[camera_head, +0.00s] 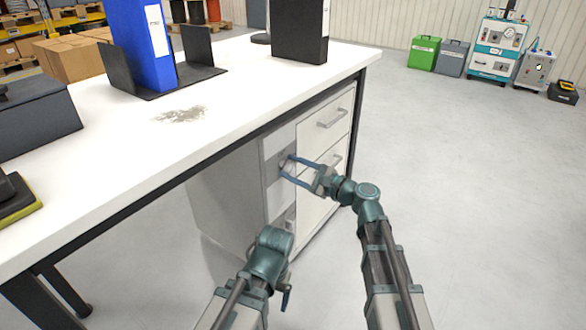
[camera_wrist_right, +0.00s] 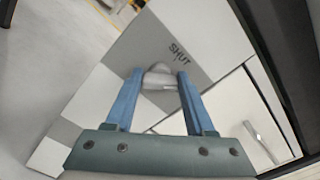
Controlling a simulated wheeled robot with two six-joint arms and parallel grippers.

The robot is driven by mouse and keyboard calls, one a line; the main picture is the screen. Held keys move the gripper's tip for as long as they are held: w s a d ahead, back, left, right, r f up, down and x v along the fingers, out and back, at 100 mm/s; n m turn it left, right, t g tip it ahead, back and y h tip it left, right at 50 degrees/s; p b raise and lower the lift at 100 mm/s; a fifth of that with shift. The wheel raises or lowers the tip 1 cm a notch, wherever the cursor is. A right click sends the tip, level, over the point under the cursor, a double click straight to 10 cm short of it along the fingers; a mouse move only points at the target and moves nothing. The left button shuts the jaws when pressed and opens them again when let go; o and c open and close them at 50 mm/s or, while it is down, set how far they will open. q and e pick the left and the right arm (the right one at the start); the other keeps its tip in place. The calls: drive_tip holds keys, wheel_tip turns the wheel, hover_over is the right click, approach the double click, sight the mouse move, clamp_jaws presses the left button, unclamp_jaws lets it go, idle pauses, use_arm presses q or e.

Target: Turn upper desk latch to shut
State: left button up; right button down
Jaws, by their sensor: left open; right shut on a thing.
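The upper desk latch is a small grey knob (camera_wrist_right: 160,77) on the desk's drawer unit, with the word SHUT (camera_wrist_right: 180,53) printed on the panel beside it. My right gripper (camera_wrist_right: 155,88) is shut on the knob, one blue finger at each side. In the head view my right gripper (camera_head: 287,166) reaches the narrow grey-and-white panel of the drawer unit (camera_head: 225,190), and the knob is too small there to make out. My left gripper (camera_head: 286,298) is open, low in front of the drawer unit and apart from it; its fingers are seen nearly edge-on.
The white desk top (camera_head: 250,95) overhangs the drawer unit just above my right gripper. Drawers with bar handles (camera_head: 331,118) are right of the panel. A blue binder (camera_head: 140,45) and black bookends (camera_head: 200,50) stand on the desk. The floor (camera_head: 460,200) to the right is clear.

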drive_tip(key=n, duration=0.5)
drive_tip(key=shift+s+f+n, duration=0.1)
drive_tip(key=shift+n, duration=0.2)
drive_tip(key=shift+f+n, duration=0.1)
drive_tip(key=shift+n, duration=2)
drive_tip(key=shift+c, duration=1.3)
unclamp_jaws()
drive_tip(key=v, duration=1.3)
drive_tip(key=shift+s+d, duration=0.25)
drive_tip(key=shift+d, duration=0.05)
drive_tip(key=x, duration=1.4)
